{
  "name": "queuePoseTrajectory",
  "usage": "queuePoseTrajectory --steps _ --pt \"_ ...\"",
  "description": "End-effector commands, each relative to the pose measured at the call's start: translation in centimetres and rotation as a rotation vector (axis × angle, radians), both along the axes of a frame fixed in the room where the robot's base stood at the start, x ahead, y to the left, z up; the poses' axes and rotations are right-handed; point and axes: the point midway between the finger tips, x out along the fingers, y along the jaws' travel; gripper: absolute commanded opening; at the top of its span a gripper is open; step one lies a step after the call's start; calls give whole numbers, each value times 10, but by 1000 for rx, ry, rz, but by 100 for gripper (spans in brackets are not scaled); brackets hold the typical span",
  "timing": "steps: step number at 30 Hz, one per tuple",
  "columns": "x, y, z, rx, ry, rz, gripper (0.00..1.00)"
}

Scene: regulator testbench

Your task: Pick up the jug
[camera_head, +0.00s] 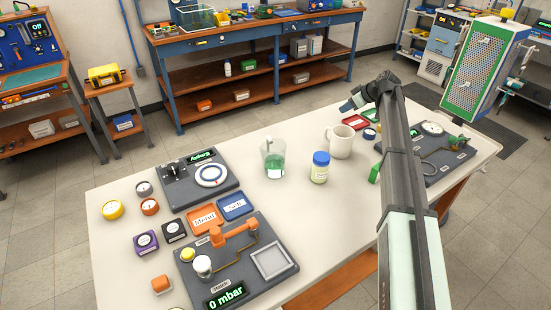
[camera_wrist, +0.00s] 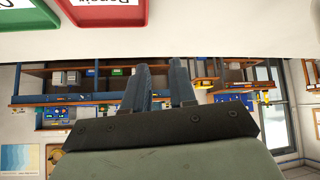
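A clear jug (camera_head: 272,160) with green liquid in its lower part stands upright on the white table, left of a blue-lidded jar (camera_head: 320,167). A white mug-like vessel (camera_head: 341,142) with a handle on its left stands to the right of the jar. My gripper (camera_head: 347,106) is above the table's far edge, behind and apart from these vessels. In the wrist view, my gripper (camera_wrist: 161,68) shows two dark fingers with a gap between them and nothing held. The jug is not in the wrist view.
A red tray (camera_head: 355,121) lies behind the white vessel; it also shows in the wrist view (camera_wrist: 108,12) beside a green tray (camera_wrist: 40,32). Test panels (camera_head: 184,190) and small labelled trays (camera_head: 235,215) occupy the table's left. The table's front middle (camera_head: 325,215) is clear.

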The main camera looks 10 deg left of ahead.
Motion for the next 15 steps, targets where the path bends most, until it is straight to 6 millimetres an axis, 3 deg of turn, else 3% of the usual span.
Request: queuePoseTrajectory --steps 1,6,12,15 --pt "-16 39 3 27 32 66 26" --pt "-67 128 11 106 128 256 26" --pt "-130 197 18 188 203 468 26" --pt "-167 215 17 247 213 593 26"
